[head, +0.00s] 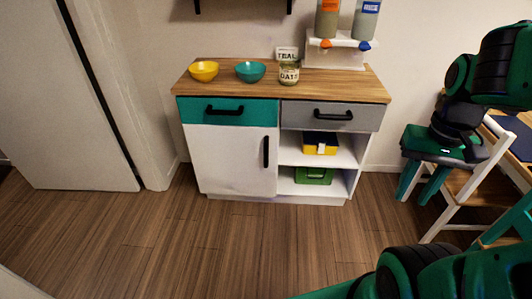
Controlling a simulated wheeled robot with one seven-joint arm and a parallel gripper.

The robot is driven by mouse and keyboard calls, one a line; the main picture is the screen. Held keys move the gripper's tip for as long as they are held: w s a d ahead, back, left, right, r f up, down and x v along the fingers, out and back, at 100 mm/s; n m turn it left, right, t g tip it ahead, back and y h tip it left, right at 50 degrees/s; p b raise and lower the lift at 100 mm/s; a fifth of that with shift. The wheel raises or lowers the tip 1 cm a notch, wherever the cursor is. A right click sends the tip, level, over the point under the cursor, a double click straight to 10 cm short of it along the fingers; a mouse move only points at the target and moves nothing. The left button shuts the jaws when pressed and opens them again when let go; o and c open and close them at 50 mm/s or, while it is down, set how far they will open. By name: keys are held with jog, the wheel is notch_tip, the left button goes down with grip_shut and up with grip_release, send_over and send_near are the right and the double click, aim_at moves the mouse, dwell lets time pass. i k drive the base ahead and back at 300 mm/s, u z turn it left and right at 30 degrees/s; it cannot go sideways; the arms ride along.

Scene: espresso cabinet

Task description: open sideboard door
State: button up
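The white sideboard door (230,160) is at the lower left of the sideboard (285,80), below a teal drawer, and is shut. Its black vertical handle (266,151) is near the door's right edge. My gripper (414,196) is at the right in the head view, pointing down, with its two teal fingers apart and nothing seen between them. It is to the right of the sideboard, well apart from the door handle.
A teal drawer (225,111) and grey drawer (332,116) have black handles. Open shelves hold a yellow box (320,143) and green box (313,176). A white chair (468,190) is behind my gripper. The wooden floor (190,235) in front is clear.

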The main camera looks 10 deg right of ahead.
aim_at(229, 161)
jog(key=z, duration=0.05)
jog(key=i, duration=1)
jog(key=u, duration=0.05)
